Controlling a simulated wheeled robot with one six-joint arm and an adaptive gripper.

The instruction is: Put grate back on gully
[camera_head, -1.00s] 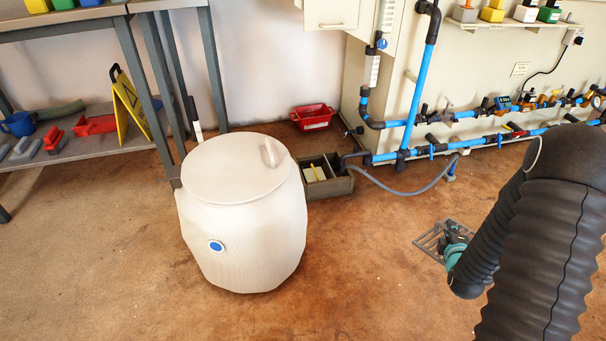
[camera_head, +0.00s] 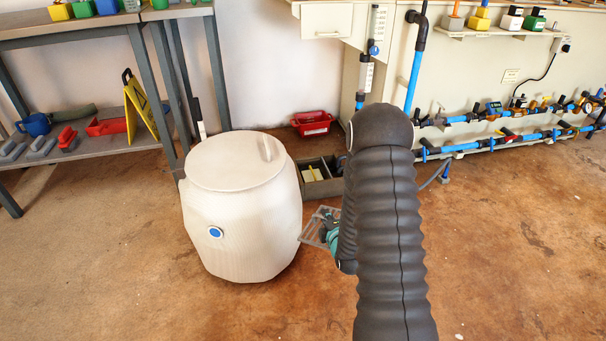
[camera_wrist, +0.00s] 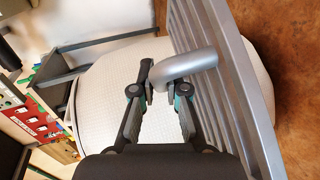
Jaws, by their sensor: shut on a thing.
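The grate (camera_head: 312,230) is a grey barred panel with a rounded metal handle (camera_wrist: 190,66). My gripper (camera_head: 330,227) is shut on the handle and holds the grate, which shows large and steeply tilted at the right of the wrist view (camera_wrist: 232,95). In the head view, the grate is just right of the white drum; I cannot tell whether they touch. The gully appears to be the grey open box (camera_head: 317,190) on the floor by the wall, with a divider and a pale item inside. It is behind the grate in the picture, its right end hidden by my arm.
The white lidded drum (camera_head: 235,215) stands close on the left. A red crate (camera_head: 313,123) is behind the box. Blue pipes (camera_head: 480,148) run along the wall at right, and a shelving unit (camera_head: 90,155) stands at left. The floor at right is clear.

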